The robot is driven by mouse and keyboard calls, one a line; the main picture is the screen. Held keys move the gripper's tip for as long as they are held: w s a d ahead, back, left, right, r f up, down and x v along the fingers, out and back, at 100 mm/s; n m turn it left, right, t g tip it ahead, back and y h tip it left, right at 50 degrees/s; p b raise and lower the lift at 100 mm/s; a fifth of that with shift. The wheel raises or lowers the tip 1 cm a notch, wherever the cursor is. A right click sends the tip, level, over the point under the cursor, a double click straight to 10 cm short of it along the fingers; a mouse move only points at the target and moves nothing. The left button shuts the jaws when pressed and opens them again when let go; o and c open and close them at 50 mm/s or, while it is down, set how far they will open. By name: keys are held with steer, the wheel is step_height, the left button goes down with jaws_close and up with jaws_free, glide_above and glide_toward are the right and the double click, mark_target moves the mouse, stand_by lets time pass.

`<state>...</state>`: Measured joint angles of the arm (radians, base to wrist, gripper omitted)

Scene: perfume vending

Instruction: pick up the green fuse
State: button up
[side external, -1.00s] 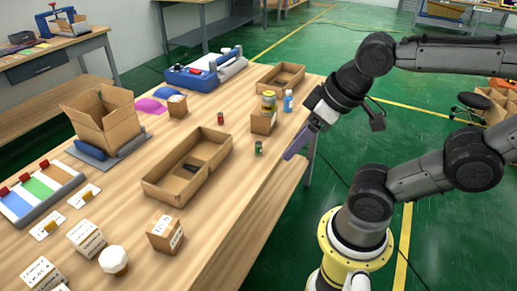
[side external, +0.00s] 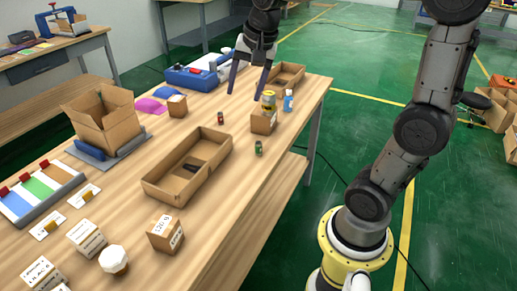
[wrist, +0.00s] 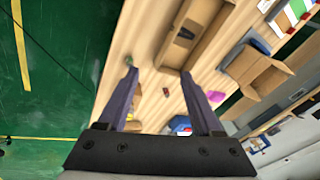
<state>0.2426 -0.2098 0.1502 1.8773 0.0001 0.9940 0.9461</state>
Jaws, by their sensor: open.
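The green fuse (side external: 259,148) is a small upright green cylinder on the wooden table, right of the long open cardboard tray.
A small box (side external: 263,123) bearing a yellow can (side external: 268,100) stands behind the green fuse, with a blue bottle (side external: 288,100) beside it. The long cardboard tray (side external: 165,192) lies to the left. Bare tabletop surrounds the green fuse.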

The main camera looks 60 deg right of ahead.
steer(key=w+d+f+m+g, duration=0.2)
steer(key=w+d+f+m, duration=0.3)
steer(key=d+f, duration=0.4)
steer(key=g+y, duration=0.1)
steer(key=g, duration=0.1)
glide_above(259, 142)
step_height(259, 142, down, 7)
steer(key=shift+m, duration=0.3)
steer(key=f, duration=0.7)
steer(key=shift+a+f, duration=0.1)
steer(key=shift+a, duration=0.25)
steer(key=shift+d+f, duration=0.15)
steer(key=shift+f, duration=1.25)
steer(key=shift+d+f, duration=0.1)
steer(key=shift+f, duration=1.25)
jaws_close()
